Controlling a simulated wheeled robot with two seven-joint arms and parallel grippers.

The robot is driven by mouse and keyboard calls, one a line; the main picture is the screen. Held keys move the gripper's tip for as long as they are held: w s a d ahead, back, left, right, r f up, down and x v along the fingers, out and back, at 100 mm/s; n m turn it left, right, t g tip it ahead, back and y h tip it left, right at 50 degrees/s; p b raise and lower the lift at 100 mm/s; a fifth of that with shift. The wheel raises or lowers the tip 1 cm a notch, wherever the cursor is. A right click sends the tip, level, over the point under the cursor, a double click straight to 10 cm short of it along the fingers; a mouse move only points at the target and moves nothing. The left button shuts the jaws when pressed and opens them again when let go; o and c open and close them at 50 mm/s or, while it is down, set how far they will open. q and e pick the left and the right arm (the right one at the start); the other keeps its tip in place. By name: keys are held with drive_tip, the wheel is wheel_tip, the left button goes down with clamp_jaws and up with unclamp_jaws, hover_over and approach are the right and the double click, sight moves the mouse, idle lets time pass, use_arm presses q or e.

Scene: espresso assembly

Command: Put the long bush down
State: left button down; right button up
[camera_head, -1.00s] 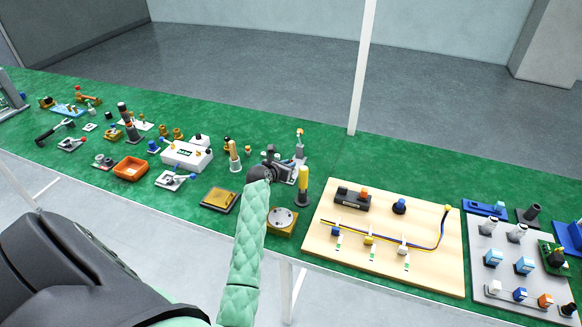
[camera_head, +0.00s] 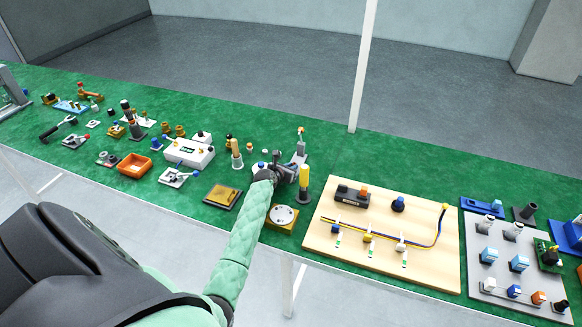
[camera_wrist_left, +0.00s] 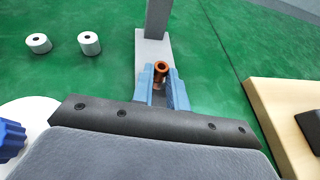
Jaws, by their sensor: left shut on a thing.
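The long bush (camera_wrist_left: 160,68) is a copper-coloured tube with a flared, open top. It stands roughly upright between the blue fingertips of my left gripper (camera_wrist_left: 162,88), which is shut on it. The grey foot of a stand (camera_wrist_left: 152,48) lies just beyond the bush in the wrist view; whether the bush touches anything below is hidden. In the head view my left gripper (camera_head: 288,174) is over the green table, left of a yellow-and-black post (camera_head: 303,182). The bush cannot be made out there. My right gripper is not in view.
Two white rings (camera_wrist_left: 89,42) lie left of the gripper. A wooden board with wires (camera_head: 330,262) is to the right. A round plate on a gold base (camera_head: 283,215) and a gold square block (camera_head: 223,195) lie nearer the front edge. The green table behind the stand is clear.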

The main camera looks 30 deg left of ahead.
use_arm(q)
drive_tip(key=shift+f, duration=0.1)
drive_tip(key=c, duration=1.4)
unclamp_jaws()
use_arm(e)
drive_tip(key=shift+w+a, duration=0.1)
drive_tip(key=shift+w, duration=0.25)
